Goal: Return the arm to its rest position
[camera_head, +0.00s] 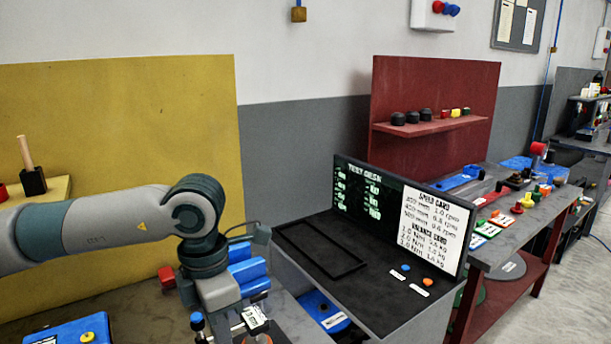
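My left arm (110,225) comes in from the left, a grey and white arm with dark joints. It reaches over the workbench and bends down at the dark wrist. My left gripper (218,292) points down near the bottom edge. Its fingertips cannot be made out, so I cannot tell whether it is open or holds something. Close to it are a small label (254,317) and a blue knob (197,321). My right gripper is not in view.
A black test desk (320,250) with an upright panel (436,228) stands right of my wrist. Blue parts (248,270) and a red block (167,276) lie close by. A blue box (60,334) with a yellow knob is at the lower left. A yellow board (120,120) stands behind.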

